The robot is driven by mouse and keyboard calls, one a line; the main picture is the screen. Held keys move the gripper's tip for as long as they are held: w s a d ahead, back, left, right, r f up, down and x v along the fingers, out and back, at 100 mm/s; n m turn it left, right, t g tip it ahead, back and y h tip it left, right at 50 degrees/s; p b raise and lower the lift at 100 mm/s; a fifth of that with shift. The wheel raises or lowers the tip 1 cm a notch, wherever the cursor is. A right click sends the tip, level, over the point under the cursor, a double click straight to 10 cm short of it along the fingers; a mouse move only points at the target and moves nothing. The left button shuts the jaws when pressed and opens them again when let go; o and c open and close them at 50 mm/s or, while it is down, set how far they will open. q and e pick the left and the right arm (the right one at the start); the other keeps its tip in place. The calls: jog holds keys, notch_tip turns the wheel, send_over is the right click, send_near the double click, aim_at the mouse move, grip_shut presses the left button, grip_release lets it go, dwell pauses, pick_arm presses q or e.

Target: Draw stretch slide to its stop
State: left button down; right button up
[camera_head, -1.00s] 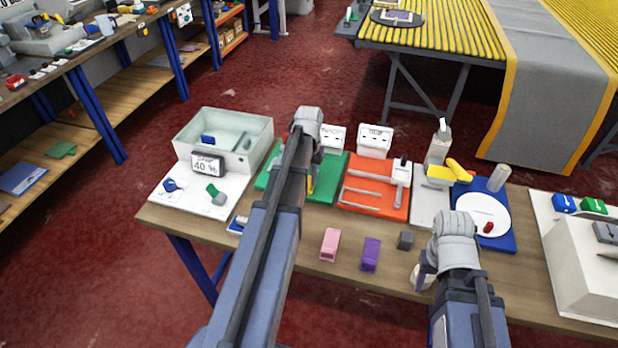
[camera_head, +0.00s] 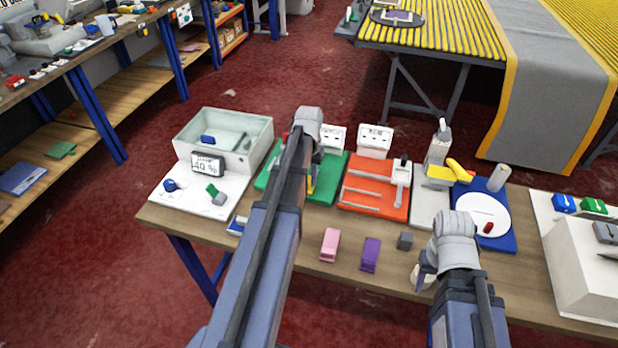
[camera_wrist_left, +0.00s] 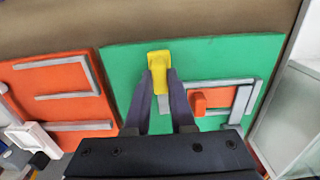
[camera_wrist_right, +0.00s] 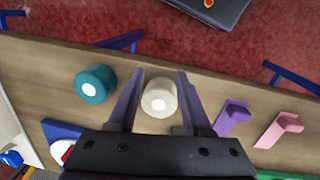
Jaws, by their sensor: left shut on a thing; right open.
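The green board (camera_head: 330,190) lies on the bench and is partly hidden by my left arm. A yellow slide handle (camera_wrist_left: 160,62) stands on the green board (camera_wrist_left: 215,58) in the left wrist view, and a little of its yellow (camera_head: 310,182) shows beside my arm in the head view. My left gripper (camera_wrist_left: 160,80) is shut on this yellow handle, one finger on each side. A grey strip shows below the handle, between the fingers. My right gripper (camera_wrist_right: 160,76) is open, with a cream cylinder (camera_wrist_right: 158,100) between its fingers in the picture; I cannot tell if they touch.
An orange board (camera_head: 374,188) with grey rails lies right of the green board. A teal cylinder (camera_wrist_right: 95,84), a purple block (camera_head: 370,254) and a pink block (camera_head: 330,244) are near the front edge. A pale bin (camera_head: 222,138) stands at the left.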

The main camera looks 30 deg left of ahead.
pick_arm(q)
jog(key=d, duration=0.2)
jog(key=w+d, duration=0.1)
jog(key=d, duration=0.3)
jog(key=shift+w, duration=0.25)
jog(key=shift+d, duration=0.1)
jog(key=c, duration=0.8)
grip_release()
jog(key=shift+d, duration=0.15)
jog(key=shift+o, duration=0.2)
jog(key=shift+r, duration=0.1)
